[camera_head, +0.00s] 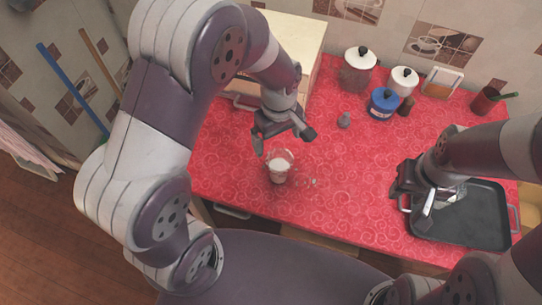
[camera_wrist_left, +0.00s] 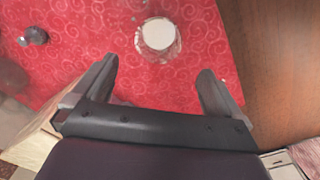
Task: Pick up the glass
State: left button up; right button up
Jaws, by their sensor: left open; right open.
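A clear glass (camera_head: 278,169) with something white in it stands on the red patterned counter, in the middle of the head view. It also shows in the left wrist view (camera_wrist_left: 158,39), ahead of the fingertips and roughly between their lines. My left gripper (camera_head: 284,143) is open and empty, just behind and above the glass and apart from it. Its two spread fingers show in the left wrist view (camera_wrist_left: 158,78). My right gripper (camera_head: 413,208) is open over the left part of a dark tray.
The dark tray (camera_head: 480,222) lies at the right of the red counter (camera_head: 335,215). A cream box (camera_head: 296,40) stands behind my left gripper. Jars, including a blue one (camera_head: 383,104), stand at the back. The counter's middle is clear.

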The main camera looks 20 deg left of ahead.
pick_arm(q)
jog(key=d+f, duration=0.1)
send_near(279, 164)
jog(key=s, duration=0.3)
jog(key=shift+n, duration=0.3)
jog(key=f, duration=0.4)
jog(key=shift+w+d+f, duration=0.15)
jog(key=shift+d+f, duration=0.2)
jog(key=shift+w+a+f, duration=0.1)
jog(key=shift+w+f, duration=0.05)
jog(key=shift+f, duration=0.2)
jog(key=c, duration=1.2)
pick_arm(e)
jog(key=shift+s+d+r, duration=0.2)
jog(key=shift+d, duration=0.25)
pick_arm(q)
jog(key=shift+r, duration=0.2)
